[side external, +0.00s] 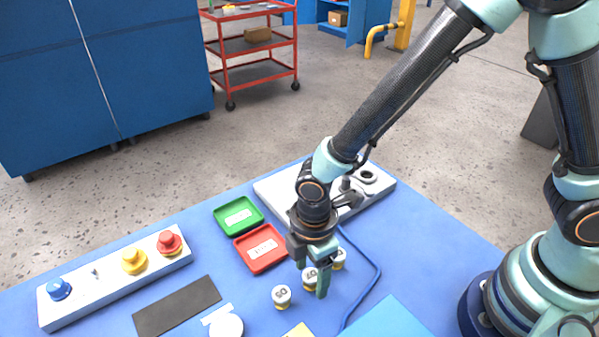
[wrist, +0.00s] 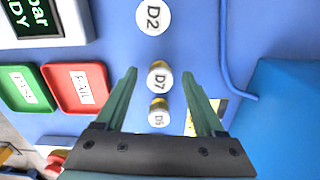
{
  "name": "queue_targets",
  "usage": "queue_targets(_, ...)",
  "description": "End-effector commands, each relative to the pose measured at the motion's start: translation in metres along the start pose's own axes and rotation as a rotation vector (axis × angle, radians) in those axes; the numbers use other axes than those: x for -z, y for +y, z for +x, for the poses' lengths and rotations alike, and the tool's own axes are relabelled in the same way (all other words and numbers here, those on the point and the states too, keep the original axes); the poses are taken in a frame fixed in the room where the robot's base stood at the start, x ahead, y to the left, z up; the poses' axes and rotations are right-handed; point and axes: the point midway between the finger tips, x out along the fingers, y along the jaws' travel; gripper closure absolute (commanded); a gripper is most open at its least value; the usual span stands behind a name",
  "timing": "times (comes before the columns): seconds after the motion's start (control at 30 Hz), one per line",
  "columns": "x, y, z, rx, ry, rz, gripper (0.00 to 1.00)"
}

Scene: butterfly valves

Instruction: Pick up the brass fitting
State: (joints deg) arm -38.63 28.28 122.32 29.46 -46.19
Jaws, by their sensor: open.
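Three small round pieces with white labelled tops and yellow-brass bands stand in a row on the blue table. The D7 piece (wrist: 158,75) is between my gripper's fingertips in the wrist view and partly behind a finger in the side view (side external: 309,279). The D5 piece (wrist: 157,112) is nearer the palm in the wrist view, and the D2 piece (wrist: 153,17) lies beyond the fingertips. I cannot tell which is meant by the brass fitting. My gripper (side external: 311,282) points down with its green fingers open; it also shows in the wrist view (wrist: 159,74). Nothing is visibly gripped.
A green tray (side external: 239,216) and a red tray (side external: 262,248) lie left of my gripper. A blue cable (side external: 376,272) and a light-blue block (side external: 388,319) are to the right. A grey-white panel (side external: 272,187) stands behind; a button box (side external: 110,275) is far left.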

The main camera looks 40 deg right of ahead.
Motion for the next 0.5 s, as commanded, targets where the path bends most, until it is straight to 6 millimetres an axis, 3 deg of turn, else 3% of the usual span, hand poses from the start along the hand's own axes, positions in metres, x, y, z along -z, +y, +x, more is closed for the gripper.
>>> queue_targets(0.27,0.0003,0.0002,0.003,-0.001,0.001,0.0,0.29)
queue_targets(0.43,0.0003,0.0001,0.0028,-0.001,0.001,0.0,0.9)
queue_targets(0.47,0.0003,0.0001,0.0027,-0.001,0.001,0.0,1.0)
queue_targets(0.5,0.0003,0.0001,0.0027,-0.001,0.001,0.0,1.0)
